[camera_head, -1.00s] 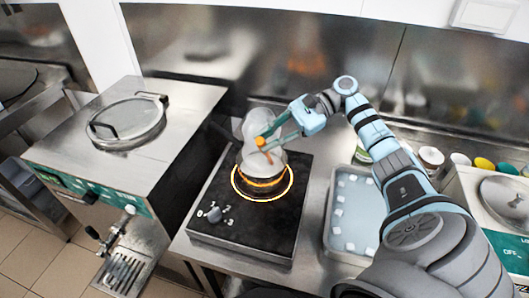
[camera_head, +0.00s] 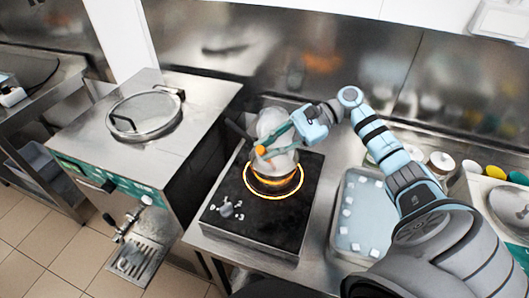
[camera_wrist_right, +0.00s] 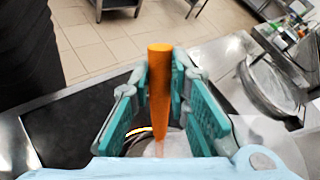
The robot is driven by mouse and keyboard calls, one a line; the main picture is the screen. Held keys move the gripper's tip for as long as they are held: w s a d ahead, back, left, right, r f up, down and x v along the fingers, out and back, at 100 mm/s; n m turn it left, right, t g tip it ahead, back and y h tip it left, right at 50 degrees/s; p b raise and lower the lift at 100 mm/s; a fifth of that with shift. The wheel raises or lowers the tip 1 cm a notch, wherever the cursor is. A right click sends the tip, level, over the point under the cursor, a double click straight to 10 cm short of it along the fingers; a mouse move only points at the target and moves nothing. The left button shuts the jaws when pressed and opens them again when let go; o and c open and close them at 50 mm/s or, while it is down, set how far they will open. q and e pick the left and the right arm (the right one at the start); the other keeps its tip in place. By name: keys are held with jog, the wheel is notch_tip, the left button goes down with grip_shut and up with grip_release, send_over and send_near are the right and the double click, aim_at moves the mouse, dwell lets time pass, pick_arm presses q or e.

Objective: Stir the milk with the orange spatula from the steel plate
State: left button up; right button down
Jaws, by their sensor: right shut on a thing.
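My right gripper (camera_head: 277,144) is over the pot on the hot plate, its teal fingers shut on the orange spatula (camera_head: 262,151). In the right wrist view the orange handle (camera_wrist_right: 159,85) stands between the two fingers, its lower end pointing down into the pot (camera_wrist_right: 172,143). The pot (camera_head: 272,172) sits on the black hot plate (camera_head: 232,238), inside a glowing orange ring. Pale steam or a whitish haze above the pot partly hides the spatula's lower end and the milk. My left gripper is not in view.
A steel tray (camera_head: 335,232) with several white cubes lies right of the hot plate. A batch freezer with a round lid (camera_head: 144,115) stands left. Several jars and colored lids (camera_head: 494,172) stand at the back right. A steel wall is behind.

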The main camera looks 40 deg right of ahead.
jog(key=shift+w+d, duration=0.25)
jog(key=shift+s, duration=0.1)
jog(key=s+a+r+p, duration=0.1)
jog(key=a+r, duration=0.3)
jog(key=r, duration=0.4)
jog(key=shift+s, duration=0.9)
jog(key=shift+r, duration=2.55)
